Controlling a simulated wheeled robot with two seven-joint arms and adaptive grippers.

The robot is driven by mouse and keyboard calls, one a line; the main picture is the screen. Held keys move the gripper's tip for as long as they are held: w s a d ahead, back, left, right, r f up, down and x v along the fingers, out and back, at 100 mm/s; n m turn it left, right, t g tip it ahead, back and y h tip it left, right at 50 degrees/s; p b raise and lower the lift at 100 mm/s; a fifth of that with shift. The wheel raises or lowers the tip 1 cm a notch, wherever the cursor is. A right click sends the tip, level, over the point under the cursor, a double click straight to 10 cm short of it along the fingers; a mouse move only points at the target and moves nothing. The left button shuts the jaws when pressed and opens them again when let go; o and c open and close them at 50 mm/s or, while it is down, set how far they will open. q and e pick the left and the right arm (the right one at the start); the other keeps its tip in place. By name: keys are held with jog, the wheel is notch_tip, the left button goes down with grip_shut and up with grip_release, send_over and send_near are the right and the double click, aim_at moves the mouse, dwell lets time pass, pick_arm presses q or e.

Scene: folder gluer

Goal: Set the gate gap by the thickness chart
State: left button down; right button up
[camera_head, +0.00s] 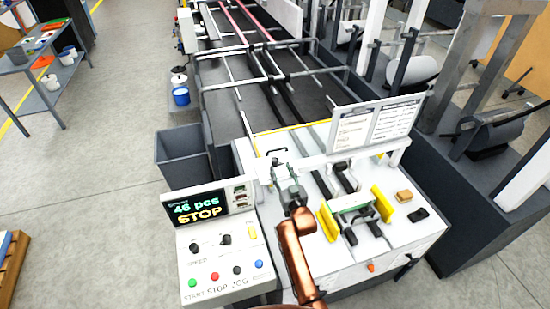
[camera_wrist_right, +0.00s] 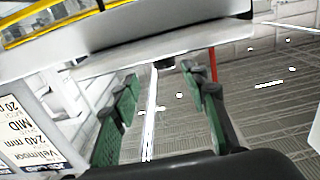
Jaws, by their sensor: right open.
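A white board (camera_head: 378,125) with two printed sheets stands at the back right of the white machine table in the head view; its text is too small to read there. My right gripper (camera_head: 282,165) is open above the table's back left part, by the white crossbar (camera_head: 312,160). In the right wrist view its green-padded fingers (camera_wrist_right: 160,92) stand apart with nothing clearly held between them. A card (camera_wrist_right: 28,130) at that view's left edge reads "Velmoor" and "MID". I cannot tell for sure which part is the gate, and its gap is not readable. My left gripper is out of view.
A control panel (camera_head: 222,255) with several buttons has a display (camera_head: 197,208) reading "46 pcs STOP". Yellow side plates (camera_head: 328,225) flank a green-and-grey unit on the table. A tan block (camera_head: 404,196) lies right. A grey bin (camera_head: 183,155) stands left.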

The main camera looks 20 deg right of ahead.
aim_at(276, 162)
jog(key=w, duration=0.4)
jog(key=w+a, duration=0.1)
jog(key=w, duration=0.1)
jog(key=shift+w, duration=0.3)
jog(key=shift+c, duration=0.5)
grip_shut()
jog(key=shift+d, duration=0.15)
